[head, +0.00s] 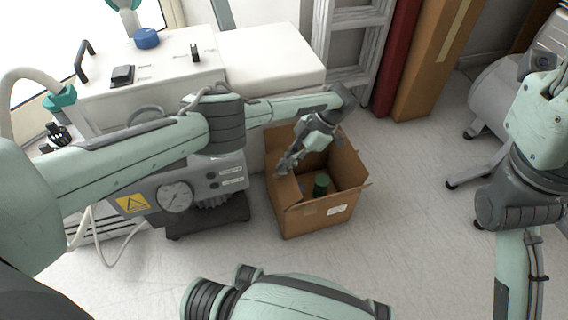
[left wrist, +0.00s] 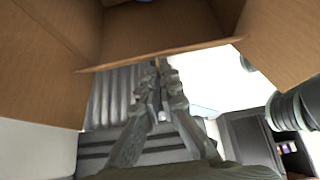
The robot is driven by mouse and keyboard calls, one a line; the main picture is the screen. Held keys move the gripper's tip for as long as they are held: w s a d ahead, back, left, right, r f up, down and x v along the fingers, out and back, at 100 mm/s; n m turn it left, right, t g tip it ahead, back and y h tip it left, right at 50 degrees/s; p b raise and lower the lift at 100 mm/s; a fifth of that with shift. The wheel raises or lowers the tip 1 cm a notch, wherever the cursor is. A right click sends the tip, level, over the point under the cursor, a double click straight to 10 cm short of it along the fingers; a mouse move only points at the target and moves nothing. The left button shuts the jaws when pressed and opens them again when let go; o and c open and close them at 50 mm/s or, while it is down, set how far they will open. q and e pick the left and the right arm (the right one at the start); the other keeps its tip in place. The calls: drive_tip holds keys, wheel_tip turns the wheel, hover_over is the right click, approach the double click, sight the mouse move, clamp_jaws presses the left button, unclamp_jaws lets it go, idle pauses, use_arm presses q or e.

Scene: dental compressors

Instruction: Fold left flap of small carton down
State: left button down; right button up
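The small open carton (head: 318,218) stands on the floor, with a green-topped item (head: 321,183) and something blue inside. A brown panel at its left side (head: 285,188) slants by the opening; I cannot tell whether it is the left flap or the wall. My left gripper (head: 286,164) is over the carton's left side, pointing down and left. In the left wrist view its fingers (left wrist: 158,72) are close together, with nothing visible between them. Their tips are by a cardboard edge (left wrist: 165,54); contact is unclear. My right arm shows at the right, its gripper out of view.
A white cabinet (head: 270,60) and a compressor unit with a gauge (head: 175,197) stand left of the carton. A ladder (head: 350,45) and tall brown box (head: 432,60) are behind. Floor (head: 415,215) is clear to the right. A wheeled stand (head: 497,95) is at far right.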

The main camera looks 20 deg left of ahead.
use_arm(q)
drive_tip(key=shift+d, duration=0.15)
idle(0.4)
drive_tip(key=c, duration=1.8)
unclamp_jaws()
drive_tip(key=shift+o, duration=0.2)
drive_tip(key=v, duration=0.7)
drive_tip(key=shift+w+d, duration=0.15)
drive_tip(key=shift+d, duration=0.05)
drive_tip(key=shift+r, duration=0.1)
